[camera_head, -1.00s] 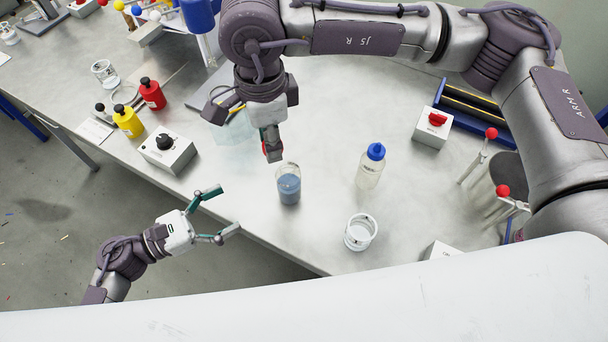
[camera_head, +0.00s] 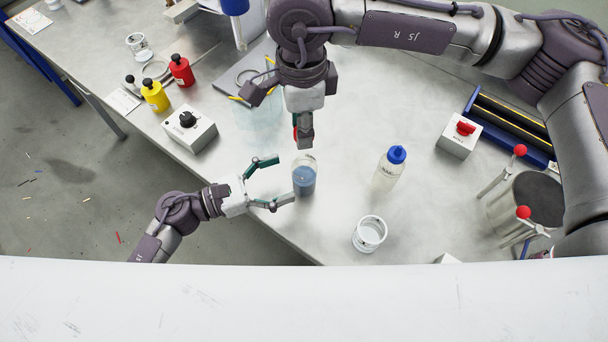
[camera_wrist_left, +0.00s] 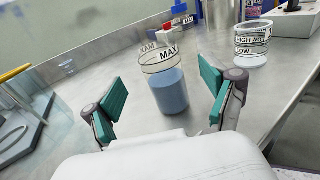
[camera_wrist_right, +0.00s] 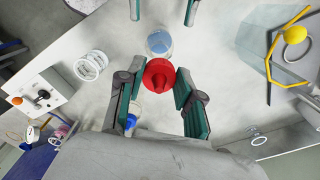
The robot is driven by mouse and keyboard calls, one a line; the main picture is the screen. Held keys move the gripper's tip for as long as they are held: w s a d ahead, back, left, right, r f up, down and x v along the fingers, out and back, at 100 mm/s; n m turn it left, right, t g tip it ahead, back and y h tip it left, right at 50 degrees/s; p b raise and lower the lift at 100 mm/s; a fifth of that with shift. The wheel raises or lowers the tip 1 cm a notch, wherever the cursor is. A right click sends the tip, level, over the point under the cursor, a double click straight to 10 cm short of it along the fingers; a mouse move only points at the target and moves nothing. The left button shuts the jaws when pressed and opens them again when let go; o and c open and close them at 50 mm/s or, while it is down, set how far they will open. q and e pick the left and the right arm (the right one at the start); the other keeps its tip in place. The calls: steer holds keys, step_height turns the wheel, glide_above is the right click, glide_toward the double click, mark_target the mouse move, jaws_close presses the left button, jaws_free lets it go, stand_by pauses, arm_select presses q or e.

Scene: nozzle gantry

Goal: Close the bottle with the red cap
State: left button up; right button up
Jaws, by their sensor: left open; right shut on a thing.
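The clear open bottle (camera_head: 304,182) holds blue liquid and stands upright near the table's front edge. In the left wrist view the bottle (camera_wrist_left: 170,92) stands upright, in line with the gap between the fingers. My left gripper (camera_head: 284,178) is open just left of the bottle, its fingers pointing at it; I cannot tell whether they touch it. My right gripper (camera_head: 303,135) is shut on the red cap (camera_wrist_right: 160,76). In the head view it is behind the bottle mouth.
A blue-capped bottle (camera_head: 387,172) and a white-marked glass beaker (camera_head: 369,235) stand right of the bottle. A box with a black knob (camera_head: 190,131) and yellow (camera_head: 155,97) and red (camera_head: 181,71) bottles are left. A box with a red knob (camera_head: 459,138) is farther right.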

mark_target(303, 171)
arm_select(q)
steer(key=x, duration=0.5)
steer(key=shift+w+d, duration=0.1)
steer(key=shift+d, duration=0.1)
steer(key=shift+c, duration=0.3)
jaws_close()
